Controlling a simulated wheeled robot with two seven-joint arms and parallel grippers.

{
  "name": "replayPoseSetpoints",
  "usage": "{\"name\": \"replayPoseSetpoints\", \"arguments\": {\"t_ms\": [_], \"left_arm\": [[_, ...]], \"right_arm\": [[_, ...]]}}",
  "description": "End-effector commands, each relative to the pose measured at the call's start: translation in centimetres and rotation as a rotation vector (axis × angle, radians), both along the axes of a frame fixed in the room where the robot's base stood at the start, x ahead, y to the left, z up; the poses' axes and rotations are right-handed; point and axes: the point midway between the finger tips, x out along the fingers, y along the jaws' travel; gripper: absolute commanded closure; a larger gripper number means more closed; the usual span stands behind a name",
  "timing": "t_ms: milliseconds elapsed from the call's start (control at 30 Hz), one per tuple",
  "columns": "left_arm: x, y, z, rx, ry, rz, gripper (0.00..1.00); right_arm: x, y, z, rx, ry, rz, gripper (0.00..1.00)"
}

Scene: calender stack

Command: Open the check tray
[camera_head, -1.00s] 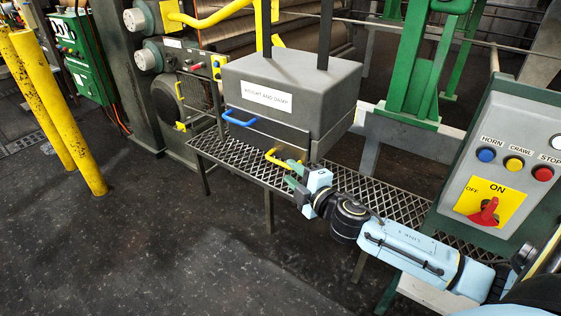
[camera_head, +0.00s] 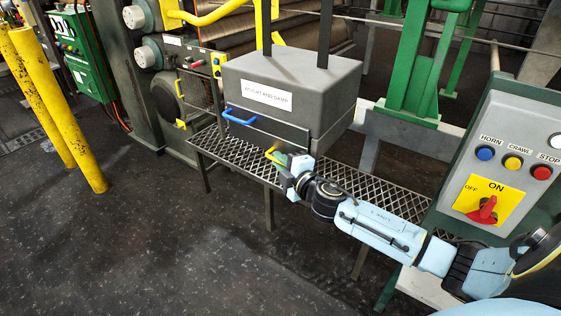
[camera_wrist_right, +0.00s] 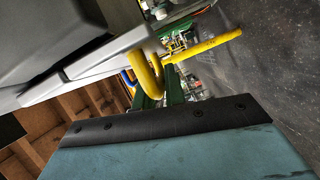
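A grey box (camera_head: 290,84) with a white label stands on the mesh bench. A blue handle (camera_head: 238,117) is on its upper front, and a yellow handle (camera_head: 270,153) is lower down to the right. Which handle belongs to the check tray is not readable. My right gripper (camera_head: 282,162) is at the yellow handle. In the right wrist view the yellow handle (camera_wrist_right: 149,67) lies at the green fingertips (camera_wrist_right: 160,90); whether they grip it is unclear. The tray front looks flush with the box. My left gripper is not in view.
The mesh bench (camera_head: 372,198) runs under the box and my right arm. A control panel (camera_head: 505,165) with buttons and a red switch stands at the right. Yellow posts (camera_head: 62,120) stand at the left. The dark floor before the bench is clear.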

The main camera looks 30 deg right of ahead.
Motion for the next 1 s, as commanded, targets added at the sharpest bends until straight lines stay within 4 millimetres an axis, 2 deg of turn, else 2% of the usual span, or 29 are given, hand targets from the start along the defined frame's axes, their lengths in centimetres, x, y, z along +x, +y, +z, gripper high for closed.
{"name": "replayPoseSetpoints", "arguments": {"t_ms": [100,367,567,767,1000], "left_arm": [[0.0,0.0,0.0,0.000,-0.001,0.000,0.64],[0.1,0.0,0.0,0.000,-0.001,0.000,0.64],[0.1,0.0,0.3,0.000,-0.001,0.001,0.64],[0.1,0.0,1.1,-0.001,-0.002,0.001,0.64],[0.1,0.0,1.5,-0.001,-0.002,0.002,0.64]], "right_arm": [[0.0,0.0,0.0,0.000,0.000,0.000,1.00],[0.0,0.0,0.0,0.000,0.000,0.000,1.00],[-0.6,1.3,0.1,0.002,0.001,0.001,1.00],[-2.3,5.4,0.1,0.008,0.000,0.002,1.00],[-5.0,12.1,0.1,0.011,0.000,0.002,1.00]]}}
